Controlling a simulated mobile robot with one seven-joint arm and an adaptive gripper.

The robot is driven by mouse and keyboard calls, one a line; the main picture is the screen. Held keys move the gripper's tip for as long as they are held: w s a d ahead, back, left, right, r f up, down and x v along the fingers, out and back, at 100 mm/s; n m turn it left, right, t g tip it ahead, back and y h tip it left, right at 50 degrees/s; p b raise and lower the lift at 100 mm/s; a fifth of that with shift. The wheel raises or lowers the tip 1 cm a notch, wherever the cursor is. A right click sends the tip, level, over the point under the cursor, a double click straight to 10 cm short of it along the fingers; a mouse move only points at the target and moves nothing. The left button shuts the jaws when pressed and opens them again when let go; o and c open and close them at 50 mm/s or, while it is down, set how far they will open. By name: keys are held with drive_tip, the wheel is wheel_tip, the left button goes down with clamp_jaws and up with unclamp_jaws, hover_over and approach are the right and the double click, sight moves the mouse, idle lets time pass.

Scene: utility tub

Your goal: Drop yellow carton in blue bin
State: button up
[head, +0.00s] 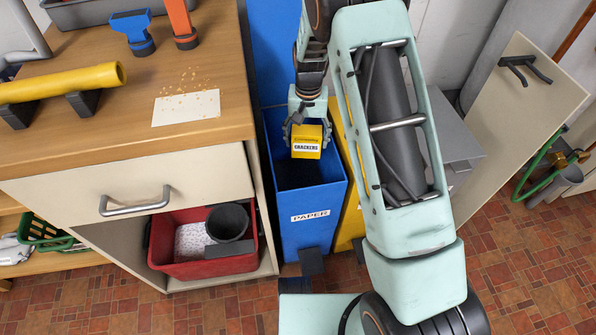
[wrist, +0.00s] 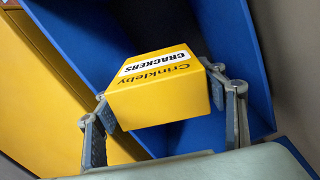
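The yellow carton (head: 306,141), labelled crackers, is held in the mouth of the blue bin (head: 311,238), which has a "PAPER" label on its front. My gripper (head: 307,132) reaches down from above with a finger on each side of the carton and is shut on it. In the wrist view the carton (wrist: 165,90) sits between the two fingers (wrist: 165,110), tilted in the picture, with the blue bin's walls (wrist: 95,45) around it. The bin's dark inside shows below the carton; its bottom is hard to make out.
A yellow bin (head: 350,222) stands right beside the blue one, partly hidden by my arm. To the left is a wooden-topped cabinet (head: 235,100) with a red crate (head: 215,268) in its lower opening. A cream panel with a dark handle (head: 525,100) leans at the right.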

drive_tip(key=o, duration=0.3)
wheel_tip(320, 180, up, 12)
idle(0.6)
